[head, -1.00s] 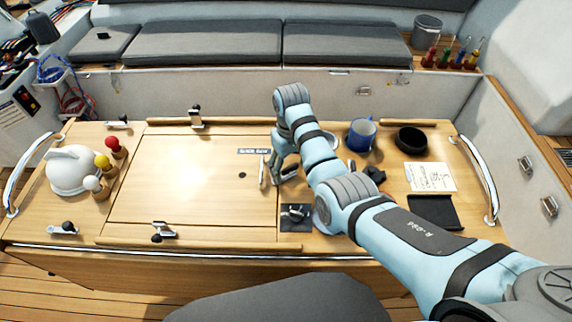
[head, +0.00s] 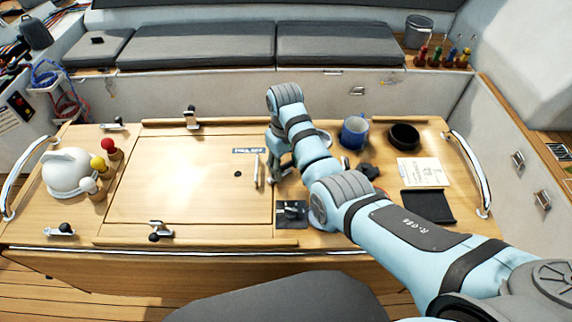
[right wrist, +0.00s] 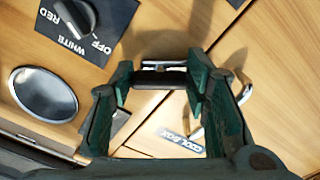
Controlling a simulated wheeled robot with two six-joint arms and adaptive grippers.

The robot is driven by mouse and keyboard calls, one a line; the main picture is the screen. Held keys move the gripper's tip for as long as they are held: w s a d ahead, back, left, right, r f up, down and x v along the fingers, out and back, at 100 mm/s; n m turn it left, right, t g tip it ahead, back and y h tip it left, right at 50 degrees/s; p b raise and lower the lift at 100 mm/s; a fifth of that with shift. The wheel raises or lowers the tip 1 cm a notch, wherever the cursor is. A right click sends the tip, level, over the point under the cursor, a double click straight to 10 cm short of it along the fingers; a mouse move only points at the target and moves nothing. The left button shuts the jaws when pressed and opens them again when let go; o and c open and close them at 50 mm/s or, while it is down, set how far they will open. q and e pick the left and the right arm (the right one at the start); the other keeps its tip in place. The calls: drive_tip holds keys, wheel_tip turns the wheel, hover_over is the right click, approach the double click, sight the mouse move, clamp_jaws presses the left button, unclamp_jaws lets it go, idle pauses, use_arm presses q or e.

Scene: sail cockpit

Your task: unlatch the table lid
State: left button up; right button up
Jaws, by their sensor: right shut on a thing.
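The table lid (head: 180,185) is a pale wood panel, lying flat and closed in the table top. Latches with chrome arms and dark knobs sit at its back edge (head: 191,118) and its front edge (head: 160,231). My right gripper (head: 276,172) is low at the lid's right edge, beside a slim upright chrome piece (head: 257,171). In the right wrist view, my right gripper (right wrist: 158,82) is shut on a dark latch handle (right wrist: 158,77) with chrome behind it. The forearm and fingers hide much of this latch in the head view. My left gripper is out of view.
A switch panel (head: 291,214), blue mug (head: 354,133), black bowl (head: 404,136) and paper (head: 423,171) lie right of the lid. A white kettle-like pot (head: 68,172) and knobbed wooden pegs stand left. Chrome rails (head: 470,175) bound the table ends.

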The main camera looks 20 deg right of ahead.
drive_tip(key=n, duration=1)
drive_tip(key=shift+f+n, duration=0.1)
drive_tip(key=shift+n, duration=0.3)
idle(0.4)
drive_tip(key=o, duration=1.2)
drive_tip(key=shift+w+a, duration=0.1)
drive_tip(key=shift+c, duration=0.2)
